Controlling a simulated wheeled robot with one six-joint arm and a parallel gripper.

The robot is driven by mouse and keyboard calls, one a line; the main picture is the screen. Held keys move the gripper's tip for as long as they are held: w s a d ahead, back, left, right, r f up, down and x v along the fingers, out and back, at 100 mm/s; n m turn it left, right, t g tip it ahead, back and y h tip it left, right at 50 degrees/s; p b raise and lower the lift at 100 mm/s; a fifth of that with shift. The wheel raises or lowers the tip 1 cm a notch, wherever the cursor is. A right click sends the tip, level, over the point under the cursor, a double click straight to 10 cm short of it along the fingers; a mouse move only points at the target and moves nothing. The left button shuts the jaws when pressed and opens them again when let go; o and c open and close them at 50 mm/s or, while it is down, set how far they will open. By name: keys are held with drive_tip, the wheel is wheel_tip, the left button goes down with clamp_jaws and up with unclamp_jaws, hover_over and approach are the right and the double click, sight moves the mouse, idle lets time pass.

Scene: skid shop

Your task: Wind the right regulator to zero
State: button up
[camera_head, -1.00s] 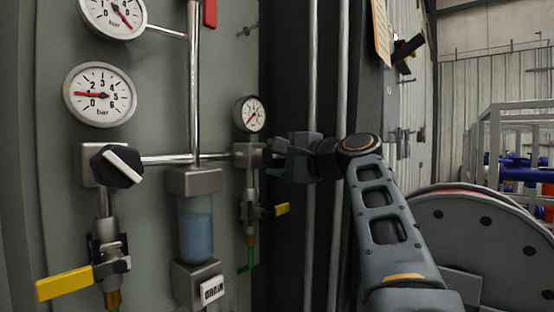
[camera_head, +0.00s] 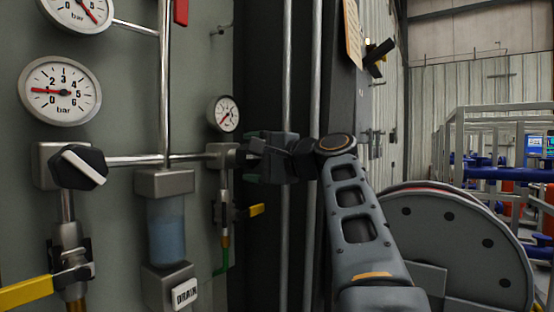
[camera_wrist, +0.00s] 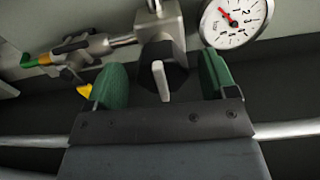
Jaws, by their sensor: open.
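The right regulator (camera_head: 220,154) is a grey metal block on the panel, below a small round gauge (camera_head: 224,114). In the wrist view its dark knob has a pale pointer bar (camera_wrist: 164,80). The gauge also shows there (camera_wrist: 236,20), with a red needle; I cannot read its value surely. My gripper (camera_head: 250,156) is at the knob's front. In the wrist view the open gripper (camera_wrist: 162,82) has one green-padded finger on each side of the knob. Gaps appear between pads and bar; contact is not visible.
A left regulator knob (camera_head: 78,167) with a white bar stands below a larger gauge (camera_head: 60,91). A yellow-handled valve (camera_head: 256,210) hangs below the right regulator. Vertical pipes (camera_head: 286,230) run behind my gripper. A large grey reel (camera_head: 460,245) stands at right.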

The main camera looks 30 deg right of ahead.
drive_tip(key=b+v, duration=0.1)
drive_tip(key=v, duration=1.2)
drive_tip(key=shift+b, duration=0.4)
drive_tip(key=shift+a, duration=0.1)
